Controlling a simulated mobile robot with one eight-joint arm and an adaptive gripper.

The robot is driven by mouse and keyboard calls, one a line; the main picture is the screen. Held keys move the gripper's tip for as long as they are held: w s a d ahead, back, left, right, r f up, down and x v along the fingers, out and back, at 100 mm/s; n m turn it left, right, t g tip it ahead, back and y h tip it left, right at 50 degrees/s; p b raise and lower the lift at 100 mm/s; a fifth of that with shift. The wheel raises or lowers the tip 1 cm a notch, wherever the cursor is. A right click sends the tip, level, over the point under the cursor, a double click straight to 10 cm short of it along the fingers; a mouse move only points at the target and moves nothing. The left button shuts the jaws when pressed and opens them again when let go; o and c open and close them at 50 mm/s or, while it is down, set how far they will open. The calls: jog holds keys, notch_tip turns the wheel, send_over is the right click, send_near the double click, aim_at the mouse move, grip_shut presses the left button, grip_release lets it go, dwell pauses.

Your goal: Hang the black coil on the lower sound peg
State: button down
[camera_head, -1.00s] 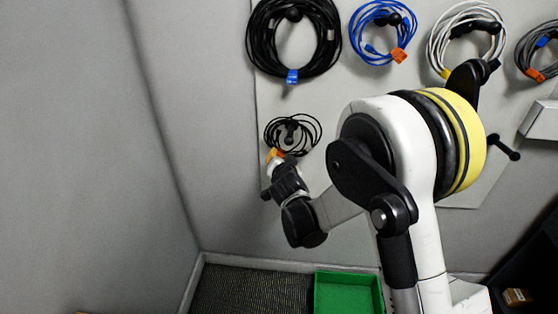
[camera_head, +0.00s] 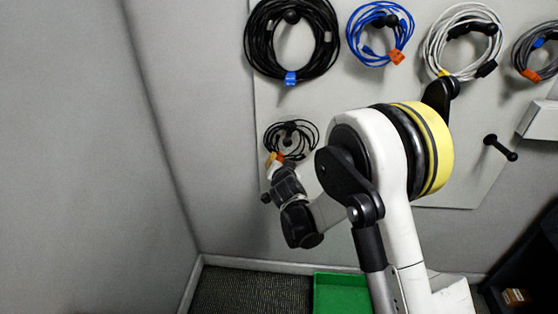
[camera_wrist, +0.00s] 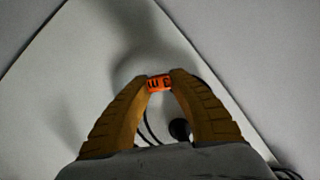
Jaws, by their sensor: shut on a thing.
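The small black coil (camera_head: 308,131) is at the lower left of the pegboard and carries an orange tag (camera_wrist: 157,84). My gripper (camera_head: 276,166) is shut on that tag at the coil's lower left edge; in the wrist view the fingertips (camera_wrist: 159,81) pinch it. A dark peg (camera_head: 289,128) shows inside the loop's outline, and a black round knob (camera_wrist: 180,128) shows between the fingers in the wrist view. I cannot tell whether the loop is around the peg or only in front of it. Another lower peg (camera_head: 500,147) at the right is bare.
A large black coil (camera_head: 265,50), a blue coil (camera_head: 354,38), a white coil (camera_head: 430,42) and a grey coil (camera_head: 520,52) hang above on the pegboard (camera_head: 330,92). A green bin (camera_head: 342,292) stands on the floor below. A grey wall (camera_head: 80,160) is at the left.

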jog(key=c, duration=1.2)
grip_release()
jog(key=shift+f, duration=0.1)
jog(key=shift+s, duration=0.1)
jog(key=v, duration=1.2)
jog(key=s+d+r+g+h, duration=0.1)
jog(key=s+d+r, duration=0.2)
jog(key=d, duration=0.2)
jog(key=s+d+r+n+g+h, duration=0.1)
jog(key=s+d+r, duration=0.1)
jog(key=d, duration=0.3)
jog(key=s+d+r+g+h, duration=0.1)
jog(key=s+d+r, duration=0.2)
jog(key=d, duration=0.2)
jog(key=s+d+n+g, duration=0.1)
jog(key=s+d, duration=0.1)
jog(key=s, duration=0.4)
jog(key=s+d+n+g, duration=0.1)
jog(key=s+d, duration=0.2)
jog(key=s, duration=0.4)
jog(key=s+d+n+g, duration=0.1)
jog(key=s+d+g, duration=0.1)
jog(key=s, duration=0.5)
jog(key=shift+s+d+y, duration=0.15)
jog(key=shift+d+y, duration=0.15)
